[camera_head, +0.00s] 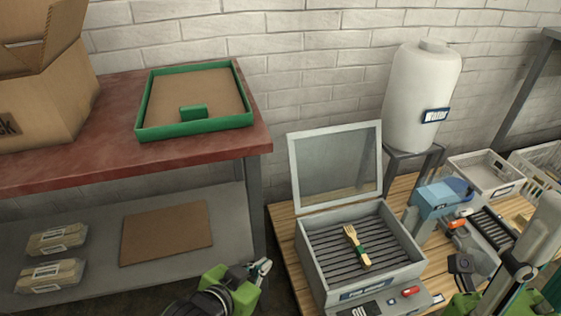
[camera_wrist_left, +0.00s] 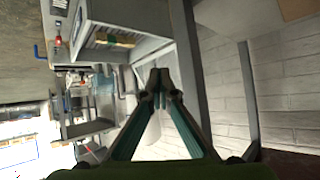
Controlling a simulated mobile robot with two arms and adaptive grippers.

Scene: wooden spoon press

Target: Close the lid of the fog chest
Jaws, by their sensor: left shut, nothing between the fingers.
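The fog chest (camera_head: 362,288) is a grey box on the wooden bench. Its framed, see-through lid (camera_head: 337,165) stands open, hinged at the back and leaning towards the wall. A wooden fork with a green band (camera_head: 356,246) lies on the dark slatted rack inside. My left gripper (camera_head: 262,268) is shut and empty, left of the chest's front and apart from it. In the left wrist view its fingertips (camera_wrist_left: 158,75) meet, and the chest (camera_wrist_left: 140,18) shows at the upper left. Green parts of my right arm show at the lower right; its fingertips cannot be made out.
A red-topped table (camera_head: 110,168) with a green-edged tray (camera_head: 195,132) and a cardboard box (camera_head: 45,100) stands at left. A white tank (camera_head: 420,85), a blue device (camera_head: 437,200) and a grey bin (camera_head: 487,178) are right of the chest.

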